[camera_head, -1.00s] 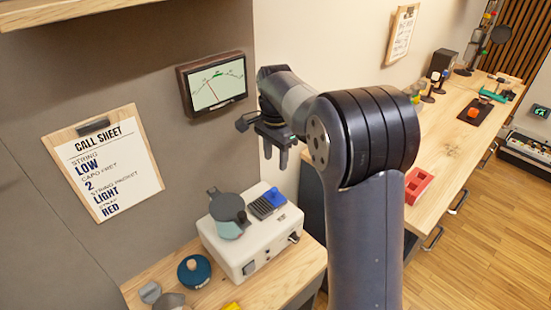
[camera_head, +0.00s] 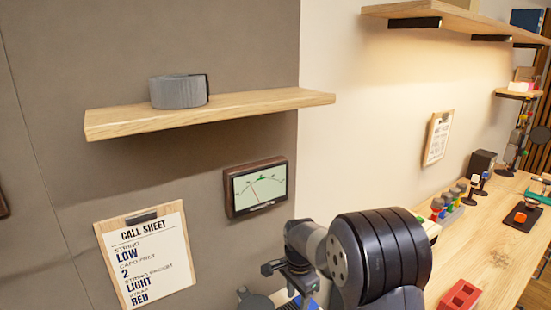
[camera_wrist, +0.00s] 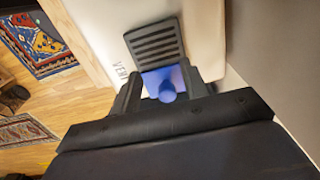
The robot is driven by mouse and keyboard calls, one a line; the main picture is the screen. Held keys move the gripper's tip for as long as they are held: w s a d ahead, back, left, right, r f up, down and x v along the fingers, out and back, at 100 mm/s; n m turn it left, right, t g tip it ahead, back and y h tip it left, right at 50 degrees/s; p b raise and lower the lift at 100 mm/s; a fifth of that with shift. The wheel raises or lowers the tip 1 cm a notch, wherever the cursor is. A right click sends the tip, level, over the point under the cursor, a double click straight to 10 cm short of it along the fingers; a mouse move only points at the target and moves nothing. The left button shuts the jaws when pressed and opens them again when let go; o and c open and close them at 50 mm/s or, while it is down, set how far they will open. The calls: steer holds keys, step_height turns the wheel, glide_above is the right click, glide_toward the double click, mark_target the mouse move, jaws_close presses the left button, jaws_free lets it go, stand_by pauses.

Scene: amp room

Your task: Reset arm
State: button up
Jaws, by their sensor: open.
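My gripper (camera_wrist: 160,82) is open in the wrist view, its two dark fingers apart. A blue knob-like part (camera_wrist: 166,84) shows between and beyond the fingers, on a pale box (camera_wrist: 205,40) with a dark ribbed panel (camera_wrist: 156,44). I cannot tell the gap between the fingers and the blue part; nothing shows held. In the head view my gripper (camera_head: 293,285) hangs low near the bottom edge, right of the clipboard and below the meter. Its fingertips are partly cut off there.
A wall meter (camera_head: 257,188) and a call sheet clipboard (camera_head: 147,258) hang on the grey wall. A wooden shelf (camera_head: 240,103) holds a grey roll (camera_head: 179,92). A long wooden bench (camera_head: 475,240) with a red block (camera_head: 460,297) and several small items is at right.

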steer(key=shift+s+a, duration=0.4)
steer(key=shift+a, duration=0.25)
